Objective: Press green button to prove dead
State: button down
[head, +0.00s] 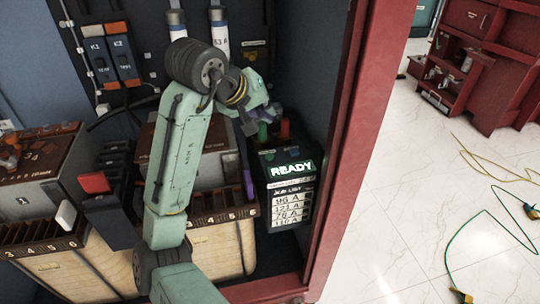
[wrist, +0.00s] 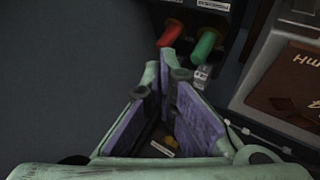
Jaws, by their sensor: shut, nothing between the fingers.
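The green button (head: 262,131) stands on top of the dark box with a lit READY display (head: 291,170), inside the cabinet. In the wrist view the green button (wrist: 204,45) is just beyond my fingertips, slightly to their right. The red button (head: 285,129) is beside it; in the wrist view it (wrist: 170,34) lies to the left of the green one. My gripper (head: 254,119) is shut and empty, close to the buttons in the head view. In the wrist view its purple-padded fingers (wrist: 166,75) point toward them. I cannot tell whether they touch.
The red cabinet frame (head: 345,150) rises just right of the box. Brown crates (head: 45,165) and a dark unit with a red switch (head: 94,182) stand at left. K1 and K2 modules (head: 110,55) hang on the back panel. Cables lie on the open white floor (head: 400,190) at right.

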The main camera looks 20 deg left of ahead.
jog(key=b, duration=0.6)
send_over(267, 154)
notch_tip(267, 154, down, 7)
jog(key=shift+r, duration=0.1)
jog(key=shift+a+f+b, duration=0.1)
jog(key=shift+f+b, duration=0.35)
jog(key=shift+f, duration=0.3)
dwell(0.3)
jog(key=shift+f, duration=0.45)
jog(key=shift+f, duration=0.45)
dwell(0.5)
jog(key=shift+r, duration=0.15)
jog(key=shift+r+p, duration=0.75)
jog(key=shift+p, duration=0.05)
